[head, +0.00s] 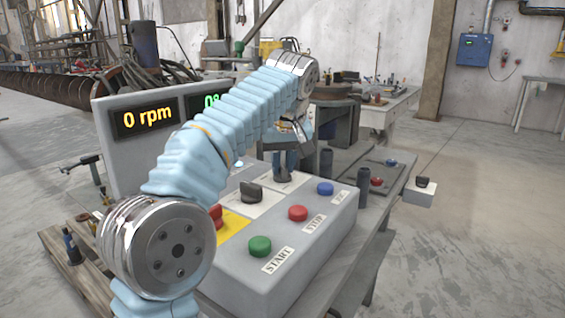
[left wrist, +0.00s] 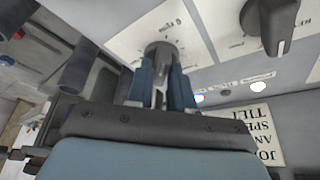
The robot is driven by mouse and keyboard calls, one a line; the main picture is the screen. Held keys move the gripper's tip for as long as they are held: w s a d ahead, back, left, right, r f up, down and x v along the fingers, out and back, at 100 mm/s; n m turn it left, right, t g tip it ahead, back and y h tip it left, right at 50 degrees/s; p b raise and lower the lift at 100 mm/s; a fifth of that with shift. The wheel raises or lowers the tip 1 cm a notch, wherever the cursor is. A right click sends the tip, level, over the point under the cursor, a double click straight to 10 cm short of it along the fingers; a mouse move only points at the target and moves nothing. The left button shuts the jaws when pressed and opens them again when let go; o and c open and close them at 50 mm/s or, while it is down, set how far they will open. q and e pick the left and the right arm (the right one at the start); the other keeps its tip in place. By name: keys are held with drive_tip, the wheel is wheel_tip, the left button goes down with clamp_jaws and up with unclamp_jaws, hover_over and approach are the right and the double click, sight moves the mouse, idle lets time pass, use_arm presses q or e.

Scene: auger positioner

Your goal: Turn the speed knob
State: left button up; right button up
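The speed knob is a small grey-black knob on a white plate of the control box. In the left wrist view the knob (left wrist: 160,52) sits at the fingertips, with the dial plate's markings around it. My left gripper (left wrist: 161,80) points at it, with one blue finger close on each side; it looks shut on the knob's grip. In the head view the left gripper (head: 284,160) is straight above the knob (head: 283,176), and my arm covers part of the panel. A grey display board (head: 106,112) reads 0 rpm; its second, green readout is partly hidden. My right gripper is not in view.
The control box (head: 285,272) also carries a second black knob (head: 250,192), a red mushroom button (head: 216,214) on yellow, and green (head: 260,246), red (head: 298,213) and blue (head: 325,188) buttons. Dark posts (head: 363,187) stand behind it.

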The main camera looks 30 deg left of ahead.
use_arm(q)
clamp_jaws()
drive_tip(key=shift+m, duration=0.4)
drive_tip(key=m+p, duration=0.1)
drive_tip(key=m, duration=0.1)
drive_tip(key=m+t+h+p, duration=0.1)
drive_tip(key=shift+s+a+r+m+h, duration=0.1)
drive_tip(key=shift+a+m+h, duration=0.05)
drive_tip(key=shift+m+h, duration=0.2)
drive_tip(key=m+h, duration=0.1)
drive_tip(key=m, duration=0.2)
drive_tip(key=shift+m+p, duration=0.35)
drive_tip(key=shift+p, duration=0.05)
drive_tip(key=m+h, duration=0.1)
drive_tip(key=m, duration=0.3)
drive_tip(key=m+h, duration=0.1)
drive_tip(key=m, duration=0.1)
drive_tip(key=shift+a+h, duration=0.25)
drive_tip(key=shift+h, duration=0.1)
drive_tip(key=m, duration=0.2)
drive_tip(key=m+g+h, duration=0.1)
drive_tip(key=m, duration=0.1)
drive_tip(key=m+g, duration=0.1)
drive_tip(key=m, duration=0.2)
drive_tip(key=shift+w+a+h, duration=0.1)
drive_tip(key=shift+w+h, duration=0.15)
drive_tip(key=shift+h, duration=0.15)
drive_tip(key=shift+m+g, duration=0.3)
drive_tip(key=shift+g, duration=0.1)
